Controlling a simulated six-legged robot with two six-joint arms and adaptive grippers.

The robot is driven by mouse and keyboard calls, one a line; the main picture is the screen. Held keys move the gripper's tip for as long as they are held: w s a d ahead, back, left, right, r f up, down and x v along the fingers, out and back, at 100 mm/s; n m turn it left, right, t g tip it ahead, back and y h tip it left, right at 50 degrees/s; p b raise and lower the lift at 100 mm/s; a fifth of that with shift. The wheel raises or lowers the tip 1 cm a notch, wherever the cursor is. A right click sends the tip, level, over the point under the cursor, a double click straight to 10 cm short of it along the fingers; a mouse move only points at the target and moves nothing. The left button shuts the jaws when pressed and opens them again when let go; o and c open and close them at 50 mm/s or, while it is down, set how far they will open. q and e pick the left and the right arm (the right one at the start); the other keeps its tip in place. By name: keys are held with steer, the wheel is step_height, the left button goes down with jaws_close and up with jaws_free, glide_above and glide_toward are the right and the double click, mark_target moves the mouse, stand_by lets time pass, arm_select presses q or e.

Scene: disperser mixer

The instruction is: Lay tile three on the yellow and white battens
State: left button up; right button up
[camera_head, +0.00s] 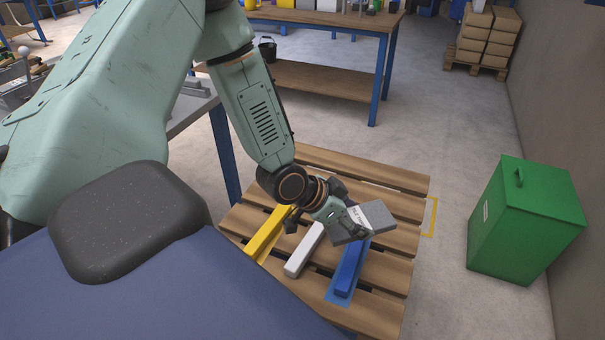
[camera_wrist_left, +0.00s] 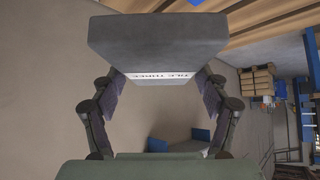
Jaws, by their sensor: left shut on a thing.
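Tile three is a grey slab (camera_head: 375,219) with a white label. My left gripper (camera_head: 350,221) is shut on it and holds it tilted above the pallet, in the picture over the far end of the blue batten. In the left wrist view the tile (camera_wrist_left: 155,38) lies between the fingers, its label reading TILE THREE. The yellow batten (camera_head: 266,232) lies left on the pallet, partly hidden by my gripper. The white batten (camera_head: 304,252) lies in the middle, its far end near the gripper. My right gripper is not in view.
The blue batten (camera_head: 349,269) lies on a blue patch, right of the white one. All three battens lie on the wooden pallet (camera_head: 385,303). A green bin (camera_head: 520,222) stands on the right. A workbench (camera_head: 330,18) stands behind, with open floor between.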

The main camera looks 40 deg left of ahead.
arm_select(q)
steer(key=w+a+r+n+y+b, duration=0.1)
steer(key=w+a+n+y+b, duration=0.1)
steer(key=w+a+n+y, duration=0.45)
steer(key=w+a+n+y+b, duration=0.1)
steer(key=w+a+n+b, duration=0.2)
steer(key=a, duration=0.6)
steer(key=s+a+n+g+y+b, duration=0.35)
steer(key=a+n+g+y, duration=0.2)
steer(key=a+n, duration=0.4)
steer(key=s+d+f+n+g+b, duration=0.3)
steer(key=s+d+n+g+b, duration=0.15)
steer(key=d+n, duration=0.35)
steer(key=shift+n+g, duration=0.3)
steer(key=f+b, duration=0.2)
steer(key=f, duration=0.3)
steer(key=f+b, duration=0.2)
steer(key=f, duration=0.2)
steer(key=shift+w+a+f, duration=0.2)
steer(key=shift+f, duration=0.2)
steer(key=shift+w+f, duration=0.1)
steer(key=shift+f, duration=0.2)
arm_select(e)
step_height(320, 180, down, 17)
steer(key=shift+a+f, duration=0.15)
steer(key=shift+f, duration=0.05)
